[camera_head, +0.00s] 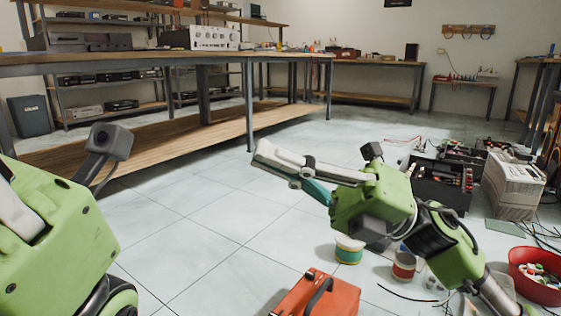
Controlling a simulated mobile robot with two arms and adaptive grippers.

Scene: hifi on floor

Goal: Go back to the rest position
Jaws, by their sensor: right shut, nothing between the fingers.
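My right gripper (262,155) is in the middle of the head view, held above the tiled floor and pointing left. Its fingers are shut with nothing between them. The green right arm reaches in from the lower right. My left arm fills the lower left corner, with its dark wrist camera showing; the left fingers are out of the picture.
A long workbench (150,62) stands at the left. The centre floor (205,240) is clear.

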